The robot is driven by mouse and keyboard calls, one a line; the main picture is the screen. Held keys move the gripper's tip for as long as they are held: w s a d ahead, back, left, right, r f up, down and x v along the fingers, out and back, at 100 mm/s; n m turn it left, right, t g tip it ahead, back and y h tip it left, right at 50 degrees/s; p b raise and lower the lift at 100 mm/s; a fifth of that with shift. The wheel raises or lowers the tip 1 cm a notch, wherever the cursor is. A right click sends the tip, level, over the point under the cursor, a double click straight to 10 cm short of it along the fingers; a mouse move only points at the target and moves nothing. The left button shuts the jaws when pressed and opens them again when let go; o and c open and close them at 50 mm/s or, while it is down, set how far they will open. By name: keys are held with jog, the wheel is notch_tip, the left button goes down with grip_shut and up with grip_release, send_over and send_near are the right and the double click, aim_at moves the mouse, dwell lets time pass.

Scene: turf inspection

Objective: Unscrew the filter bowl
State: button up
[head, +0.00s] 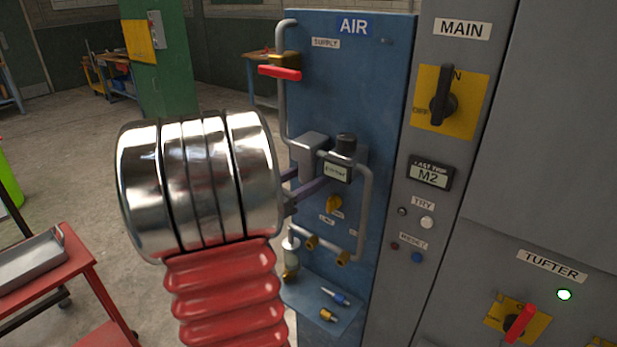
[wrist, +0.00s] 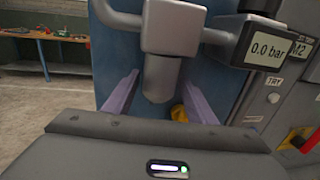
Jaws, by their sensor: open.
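The filter is a grey block (head: 308,155) on the pipework of the blue AIR panel (head: 385,110). In the wrist view the grey filter bowl (wrist: 162,80) hangs below the filter block (wrist: 175,28). My gripper (head: 307,186) is open. In the wrist view its purple fingers (wrist: 160,95) stand on either side of the bowl, with a visible gap on each side. The bowl's lower end lies close above the gripper's dark front edge.
The gauge (wrist: 265,48) reads 0.0 bar. The red supply valve handle (head: 280,72) lies across its pipe. A small pale bowl-shaped part (head: 291,262) and loose fittings (head: 329,315) are low on the panel. A grey control cabinet (head: 540,120) stands right; a red cart (head: 70,275) stands left.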

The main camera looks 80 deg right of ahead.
aim_at(306, 169)
jog(key=shift+n+t+h, duration=0.7)
jog(key=shift+n+t, duration=0.2)
jog(key=shift+t, duration=0.4)
jog(key=shift+s+n+t+h, duration=0.1)
jog(key=shift+n+t+h, duration=0.2)
jog(key=shift+n+t, duration=0.45)
jog(key=shift+n+t+h, duration=0.4)
jog(key=shift+n+t, duration=0.55)
jog(key=shift+t, duration=1)
jog(key=shift+n+t, duration=0.9)
jog(key=shift+t, duration=0.4)
jog(key=shift+r, duration=0.15)
jog(key=shift+r, duration=1.65)
jog(key=shift+c, duration=0.4)
